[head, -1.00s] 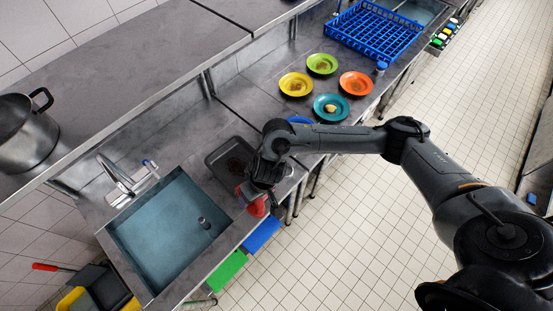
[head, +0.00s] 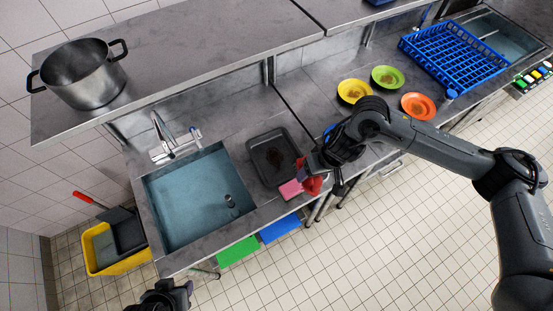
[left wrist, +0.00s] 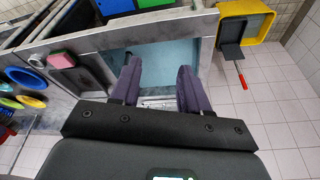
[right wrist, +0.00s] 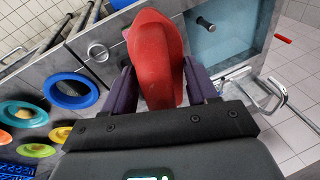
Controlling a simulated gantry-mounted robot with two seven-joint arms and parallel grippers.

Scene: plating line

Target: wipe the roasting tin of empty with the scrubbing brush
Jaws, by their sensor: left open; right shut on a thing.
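The roasting tin (head: 258,146) is a dark rectangular tray on the counter just right of the sink, with a brown stain on its floor. My right gripper (head: 316,172) is at the tin's front right and shut on a red thing (head: 313,185), which looks like the scrubbing brush. The red thing fills the space between the fingers in the right wrist view (right wrist: 155,60); its bristles do not show. Whether it touches the tin I cannot tell. My left gripper (head: 172,292) is open and empty at the bottom of the head view; its fingers show apart in the left wrist view (left wrist: 155,88).
A pink sponge (head: 290,189) with a green side (left wrist: 62,53) lies near the counter's front edge. The water-filled sink (head: 190,205) has a tap (head: 163,135) behind it. Yellow (head: 354,91), green (head: 387,77) and orange (head: 418,106) plates, stained, and a blue rack (head: 455,55) stand right. A pot (head: 85,78) is on the shelf.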

